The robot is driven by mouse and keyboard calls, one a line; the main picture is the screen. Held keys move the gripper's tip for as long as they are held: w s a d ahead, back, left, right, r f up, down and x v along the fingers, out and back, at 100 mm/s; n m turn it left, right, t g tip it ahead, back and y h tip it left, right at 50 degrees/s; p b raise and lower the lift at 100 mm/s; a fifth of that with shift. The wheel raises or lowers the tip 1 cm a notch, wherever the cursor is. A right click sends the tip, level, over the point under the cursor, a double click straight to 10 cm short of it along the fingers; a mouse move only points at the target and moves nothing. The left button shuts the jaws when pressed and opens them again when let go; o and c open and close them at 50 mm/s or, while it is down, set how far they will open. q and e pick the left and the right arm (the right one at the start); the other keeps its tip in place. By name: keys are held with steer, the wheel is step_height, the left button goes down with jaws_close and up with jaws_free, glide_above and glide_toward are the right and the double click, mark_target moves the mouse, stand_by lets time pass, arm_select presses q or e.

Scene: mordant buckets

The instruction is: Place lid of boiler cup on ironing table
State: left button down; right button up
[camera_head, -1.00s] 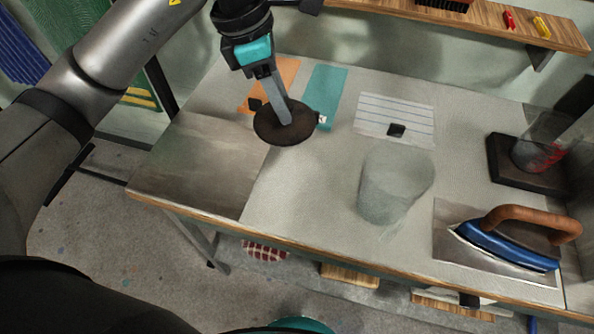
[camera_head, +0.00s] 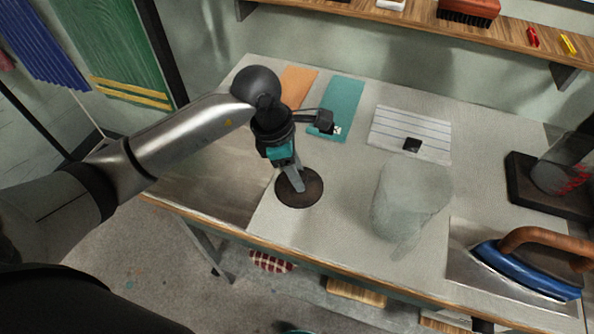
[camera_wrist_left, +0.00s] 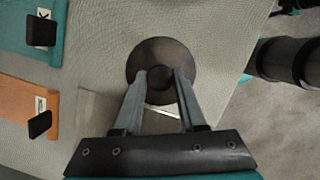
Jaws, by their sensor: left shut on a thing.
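The lid (camera_head: 303,199) is a dark brown disc with a raised knob, which shows in the left wrist view (camera_wrist_left: 160,47). My left gripper (camera_head: 297,185) points down with its two fingers closed on the knob; the fingers also show in the left wrist view (camera_wrist_left: 161,76). The lid is level over the left part of the grey ironing table (camera_head: 345,195), very near or on its surface; I cannot tell whether it touches. My right gripper is not in view.
Orange (camera_head: 298,84) and teal (camera_head: 345,98) cloths and a striped sheet (camera_head: 420,128) lie behind. An iron (camera_head: 525,265) and a dark stand (camera_head: 540,185) are at the right. A wooden shelf (camera_head: 400,14) runs along the wall. The table around the lid is clear.

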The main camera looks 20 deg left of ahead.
mark_target(282, 186)
arm_select(q)
steer(key=shift+f, duration=0.2)
steer(key=shift+c, duration=2.4)
jaws_free()
steer(key=shift+r, duration=0.15)
steer(key=shift+r, duration=0.35)
steer(key=p+v, duration=0.1)
steer(key=v, duration=1)
steer(key=shift+a+r, duration=0.15)
steer(key=shift+r, duration=0.05)
steer(key=shift+s, duration=0.1)
